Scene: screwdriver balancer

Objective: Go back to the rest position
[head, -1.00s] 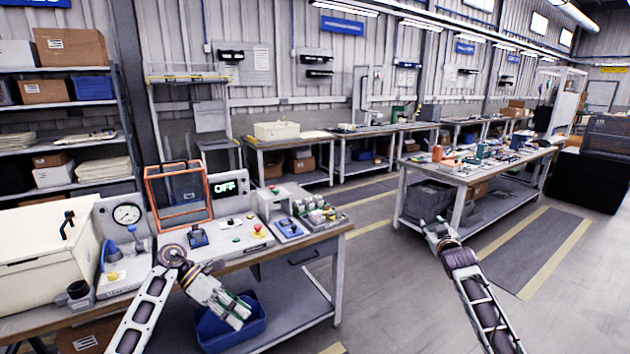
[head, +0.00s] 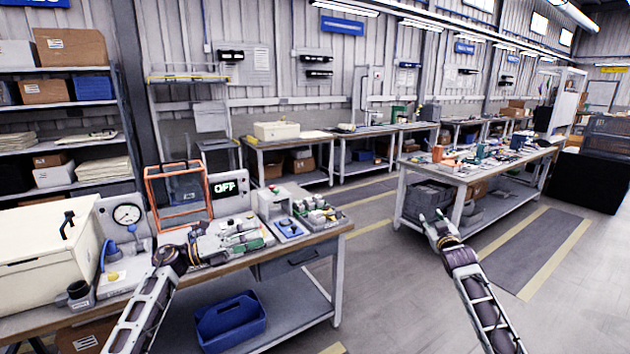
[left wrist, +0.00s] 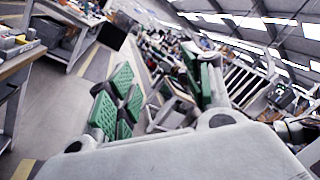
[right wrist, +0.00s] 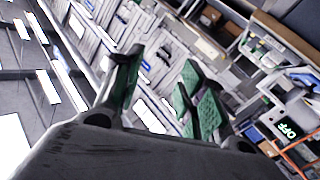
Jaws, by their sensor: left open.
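My left gripper (head: 262,236) points to the right in front of the near bench (head: 225,264) in the head view, covering part of the control panel there. Its green-padded fingers stand apart in the left wrist view (left wrist: 160,88), with nothing between them.
The near bench carries a cream box (head: 45,255), a gauge panel (head: 127,214), an orange frame (head: 178,196) and an OFF display (head: 226,188). A blue bin (head: 231,322) sits on its lower shelf. A cluttered table (head: 480,165) stands at right. The floor between is clear.

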